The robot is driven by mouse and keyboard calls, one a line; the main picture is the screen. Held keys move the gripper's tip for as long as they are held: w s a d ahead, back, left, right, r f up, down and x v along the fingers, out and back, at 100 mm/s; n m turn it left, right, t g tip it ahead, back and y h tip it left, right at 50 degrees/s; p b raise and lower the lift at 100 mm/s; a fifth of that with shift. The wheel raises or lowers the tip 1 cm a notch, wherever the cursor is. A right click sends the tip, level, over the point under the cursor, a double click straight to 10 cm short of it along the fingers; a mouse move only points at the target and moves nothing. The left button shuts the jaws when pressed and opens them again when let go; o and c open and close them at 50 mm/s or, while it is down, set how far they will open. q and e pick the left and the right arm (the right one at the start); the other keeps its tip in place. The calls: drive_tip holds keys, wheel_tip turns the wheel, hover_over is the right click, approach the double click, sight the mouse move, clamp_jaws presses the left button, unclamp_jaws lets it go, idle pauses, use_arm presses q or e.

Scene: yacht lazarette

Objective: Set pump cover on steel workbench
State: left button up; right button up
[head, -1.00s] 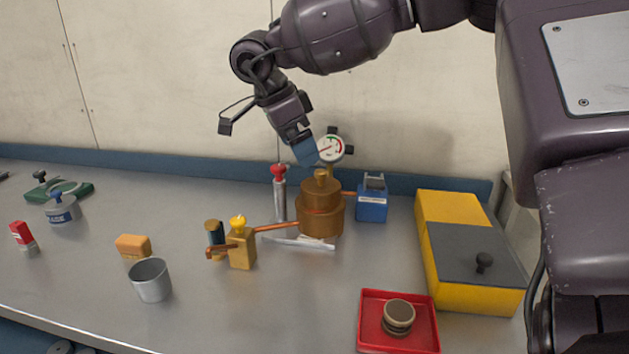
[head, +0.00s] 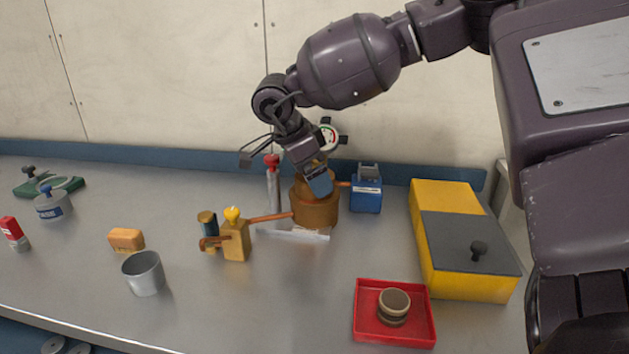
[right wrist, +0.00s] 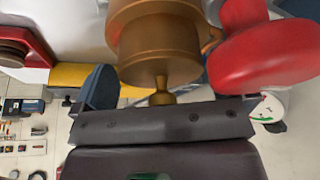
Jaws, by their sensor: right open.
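The bronze pump stands toward the back of the steel workbench (head: 190,300). Its cover (head: 303,180), a stepped round top, sits on the wider pump body (head: 316,210). My right gripper (head: 316,180) has come down at the cover, and its blue-grey finger hides part of it. In the right wrist view the cover (right wrist: 162,65) shows with its small knob (right wrist: 160,97) between the open fingers; I cannot tell whether they touch it. My left gripper is not in view.
A red-topped cylinder (head: 272,175) and a blue device (head: 366,192) flank the pump closely. A copper pipe links it to a brass valve (head: 235,240). A red tray (head: 365,335), yellow box (head: 425,255) and grey cup (head: 143,273) stand around. The bench's front middle is clear.

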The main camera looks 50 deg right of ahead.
drive_tip(key=shift+s+d+f, duration=0.15)
drive_tip(key=shift+d+f, duration=0.05)
drive_tip(key=shift+f, duration=0.45)
drive_tip(key=c, duration=1)
drive_tip(key=shift+o, duration=0.2)
drive_tip(key=shift+r, duration=0.1)
drive_tip(key=shift+r, duration=0.1)
